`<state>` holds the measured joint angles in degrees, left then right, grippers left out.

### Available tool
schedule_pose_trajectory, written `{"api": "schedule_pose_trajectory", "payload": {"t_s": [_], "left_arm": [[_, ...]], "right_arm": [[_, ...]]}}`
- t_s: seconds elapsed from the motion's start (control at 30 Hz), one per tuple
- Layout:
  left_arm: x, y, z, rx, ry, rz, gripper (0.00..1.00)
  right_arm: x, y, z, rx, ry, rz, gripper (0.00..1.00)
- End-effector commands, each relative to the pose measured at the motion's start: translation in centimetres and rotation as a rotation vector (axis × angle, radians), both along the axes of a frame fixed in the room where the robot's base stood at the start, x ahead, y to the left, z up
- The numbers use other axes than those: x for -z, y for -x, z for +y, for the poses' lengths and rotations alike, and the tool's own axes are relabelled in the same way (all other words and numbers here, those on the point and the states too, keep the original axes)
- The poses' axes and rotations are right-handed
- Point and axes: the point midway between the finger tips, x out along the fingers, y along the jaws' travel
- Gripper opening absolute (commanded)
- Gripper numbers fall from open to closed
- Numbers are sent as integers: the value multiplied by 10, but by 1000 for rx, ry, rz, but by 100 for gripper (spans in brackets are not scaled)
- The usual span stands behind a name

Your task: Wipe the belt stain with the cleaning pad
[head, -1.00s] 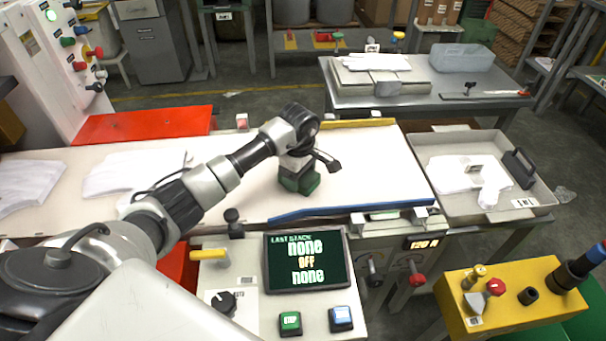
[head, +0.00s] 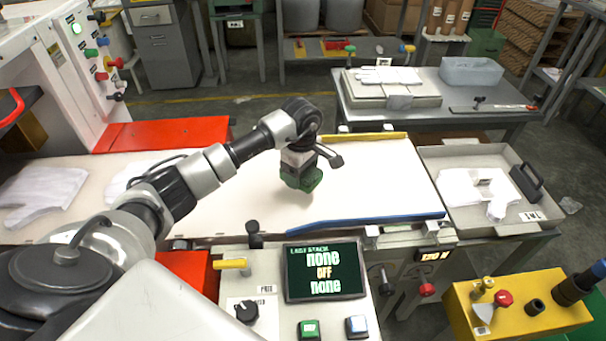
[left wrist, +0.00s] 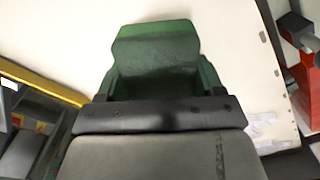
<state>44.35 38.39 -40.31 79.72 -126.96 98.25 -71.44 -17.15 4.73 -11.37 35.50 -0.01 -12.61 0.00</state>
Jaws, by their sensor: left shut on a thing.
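The cleaning pad is a dark green block (head: 300,179) over the middle of the white belt (head: 380,180). My left gripper (head: 298,160) is shut on it from above. In the left wrist view the green pad (left wrist: 155,60) stands out beyond the dark gripper edge (left wrist: 155,115), with pale belt around it. The pad looks slightly tilted; I cannot tell whether it touches the belt. No stain shows on the visible belt; the part under the pad and behind my left arm is hidden. My right gripper is not in view.
A blue rail (head: 370,218) edges the belt in front and a yellow rail (head: 365,140) at the back. White gloves (head: 45,190) lie at the belt's left. A control panel with a screen (head: 325,270) stands in front. A grey tray (head: 465,158) is at right.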

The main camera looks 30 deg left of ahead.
Motion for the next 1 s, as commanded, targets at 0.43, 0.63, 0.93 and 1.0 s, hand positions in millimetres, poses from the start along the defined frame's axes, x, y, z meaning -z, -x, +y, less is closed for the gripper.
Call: {"api": "schedule_pose_trajectory", "payload": {"t_s": [0.43, 0.63, 0.93, 1.0], "left_arm": [[-20, 1, 3, -4, 0, -1, 46], [-19, 1, 2, -4, 0, -1, 46], [-27, 8, -10, 106, -2, -14, 46], [-35, 17, -25, 235, -6, -27, 46]], "right_arm": [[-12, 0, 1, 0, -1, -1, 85], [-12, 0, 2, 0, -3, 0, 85], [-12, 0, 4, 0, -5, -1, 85], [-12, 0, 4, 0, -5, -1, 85]]}}
